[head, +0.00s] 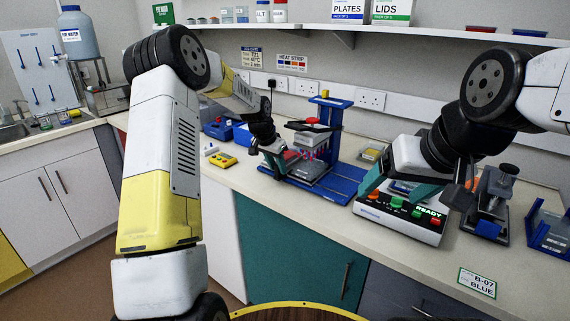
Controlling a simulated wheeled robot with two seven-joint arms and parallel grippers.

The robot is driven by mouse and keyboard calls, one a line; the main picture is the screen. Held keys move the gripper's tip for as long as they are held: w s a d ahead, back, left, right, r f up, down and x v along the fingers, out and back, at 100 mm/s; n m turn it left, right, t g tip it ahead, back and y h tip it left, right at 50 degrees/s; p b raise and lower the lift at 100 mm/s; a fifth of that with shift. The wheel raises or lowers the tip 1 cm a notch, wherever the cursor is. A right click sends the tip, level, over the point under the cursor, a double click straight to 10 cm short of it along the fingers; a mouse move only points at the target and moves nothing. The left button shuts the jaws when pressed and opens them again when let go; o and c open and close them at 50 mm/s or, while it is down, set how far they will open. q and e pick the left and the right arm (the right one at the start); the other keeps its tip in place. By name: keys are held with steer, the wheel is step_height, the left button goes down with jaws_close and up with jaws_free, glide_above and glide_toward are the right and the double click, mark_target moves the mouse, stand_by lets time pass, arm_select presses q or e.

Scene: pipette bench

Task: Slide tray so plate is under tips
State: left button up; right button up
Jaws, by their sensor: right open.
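The blue pipetting stand (328,125) stands on the bench in the middle of the head view. Its grey head carries a row of pinkish tips (311,151). Below and in front of them, a grey tray (309,173) lies low on the blue base; a plate on it cannot be made out clearly. My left gripper (277,158) is at the left side of the stand, close to the tray's left end. Its fingers are small and partly hidden, so its grip cannot be told. My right gripper (400,187) is open, with teal fingers spread over the white device marked READY.
The white READY device (398,218) with coloured buttons stands right of the stand. A grey-and-blue clamp-like device (491,207) and a blue rack (549,232) stand further right. A yellow block (222,160) lies left of the stand. The front bench strip is mostly clear.

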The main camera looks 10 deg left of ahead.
arm_select(q)
steer(key=shift+o, duration=0.6)
steer(key=v, duration=0.7)
steer(key=shift+r, duration=0.4)
steer(key=shift+s, duration=0.1)
